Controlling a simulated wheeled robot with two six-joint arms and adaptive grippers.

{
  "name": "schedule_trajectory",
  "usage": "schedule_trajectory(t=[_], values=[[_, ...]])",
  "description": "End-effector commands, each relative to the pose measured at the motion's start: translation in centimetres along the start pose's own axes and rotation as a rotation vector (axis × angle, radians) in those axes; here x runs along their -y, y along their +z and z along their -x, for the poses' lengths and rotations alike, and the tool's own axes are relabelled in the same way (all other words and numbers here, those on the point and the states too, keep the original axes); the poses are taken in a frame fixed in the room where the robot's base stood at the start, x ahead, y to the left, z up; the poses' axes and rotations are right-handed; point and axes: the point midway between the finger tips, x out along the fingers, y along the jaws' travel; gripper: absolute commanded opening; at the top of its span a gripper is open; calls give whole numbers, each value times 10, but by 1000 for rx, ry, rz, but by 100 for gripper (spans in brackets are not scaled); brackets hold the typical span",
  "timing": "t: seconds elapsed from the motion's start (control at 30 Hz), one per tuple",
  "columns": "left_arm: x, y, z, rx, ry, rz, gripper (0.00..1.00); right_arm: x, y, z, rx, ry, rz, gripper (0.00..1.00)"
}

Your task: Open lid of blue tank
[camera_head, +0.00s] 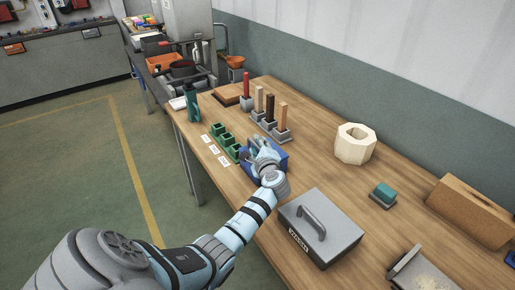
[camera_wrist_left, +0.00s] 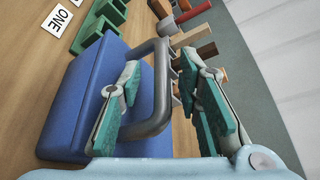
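The blue tank (camera_head: 282,162) stands on the wooden table in the head view, partly hidden by my left gripper (camera_head: 262,156). In the left wrist view its blue lid and body (camera_wrist_left: 85,100) fill the left part, with a grey loop handle (camera_wrist_left: 162,75) on it. The lid looks closed. My left gripper (camera_wrist_left: 161,68) is open, with its teal-padded fingers apart. The handle lies between the fingers: one finger is over the lid side, the other is on the outer side. A firm hold is not visible. My right gripper is not in view.
A grey box with a handle (camera_head: 325,240) stands near the front. Green holders (camera_head: 222,140) and white labels (camera_head: 214,150) lie left of the tank. Coloured bars in grey stands (camera_head: 270,115) are behind it. A cream octagonal ring (camera_head: 354,148) and a teal block (camera_head: 384,193) are to the right.

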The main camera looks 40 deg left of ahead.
Motion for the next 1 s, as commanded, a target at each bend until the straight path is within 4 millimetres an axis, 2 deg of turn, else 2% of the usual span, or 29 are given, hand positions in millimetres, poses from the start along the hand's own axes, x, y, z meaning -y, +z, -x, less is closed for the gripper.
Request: schedule_trajectory(t=[0.2,0.4,1.0], values=[[1,0,0,0,0,0,32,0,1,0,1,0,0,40],[1,0,0,-1,-1,0,0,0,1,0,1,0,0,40],[6,-2,1,-5,9,-27,0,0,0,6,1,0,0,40]])
